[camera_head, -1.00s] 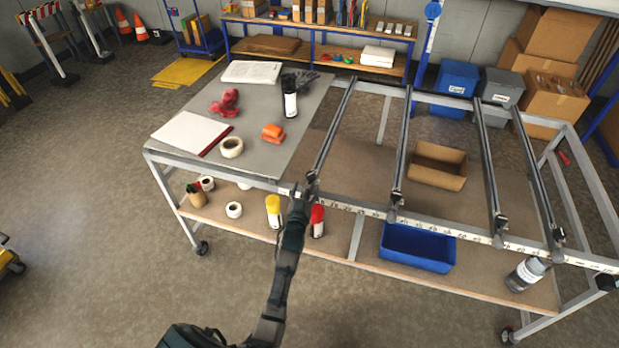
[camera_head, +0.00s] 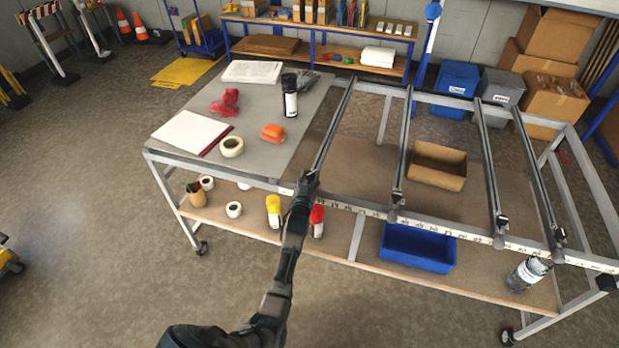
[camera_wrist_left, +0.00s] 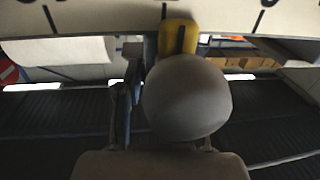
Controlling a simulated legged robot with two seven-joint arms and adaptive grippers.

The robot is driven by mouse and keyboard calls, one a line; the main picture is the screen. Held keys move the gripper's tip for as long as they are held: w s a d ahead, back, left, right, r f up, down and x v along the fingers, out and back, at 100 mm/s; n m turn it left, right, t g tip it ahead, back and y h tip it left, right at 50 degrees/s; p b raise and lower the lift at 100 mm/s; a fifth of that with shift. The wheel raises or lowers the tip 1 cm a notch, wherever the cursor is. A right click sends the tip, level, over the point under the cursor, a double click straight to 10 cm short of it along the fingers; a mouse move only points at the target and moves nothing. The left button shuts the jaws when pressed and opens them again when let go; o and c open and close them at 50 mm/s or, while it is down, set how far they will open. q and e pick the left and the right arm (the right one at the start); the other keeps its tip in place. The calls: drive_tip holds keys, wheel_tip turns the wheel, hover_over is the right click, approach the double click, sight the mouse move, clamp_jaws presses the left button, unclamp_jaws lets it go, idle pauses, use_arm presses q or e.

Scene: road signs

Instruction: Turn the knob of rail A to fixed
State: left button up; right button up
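Rail A is taken to be the leftmost rail (camera_head: 336,123), a dark bar running from the back beam to the front beam of the table frame. My left gripper (camera_head: 306,183) is at its front end, over the scaled beam. It covers the knob there in the head view. In the left wrist view a yellow piece with a dark stripe (camera_wrist_left: 178,38) shows just below the scaled beam, behind a large rounded grey-brown shape. I cannot tell whether the gripper touches the knob, or whether its fingers are open. My right gripper is out of view.
Other rails (camera_head: 402,140) stand to the right with small fittings at their front ends. The grey table top (camera_head: 180,108) holds tape, a bottle and papers. A blue bin (camera_head: 418,248) and spray cans sit on the lower shelf.

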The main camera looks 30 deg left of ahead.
use_arm(q)
drive_tip(key=shift+f, duration=0.1)
drive_tip(key=shift+d, duration=0.25)
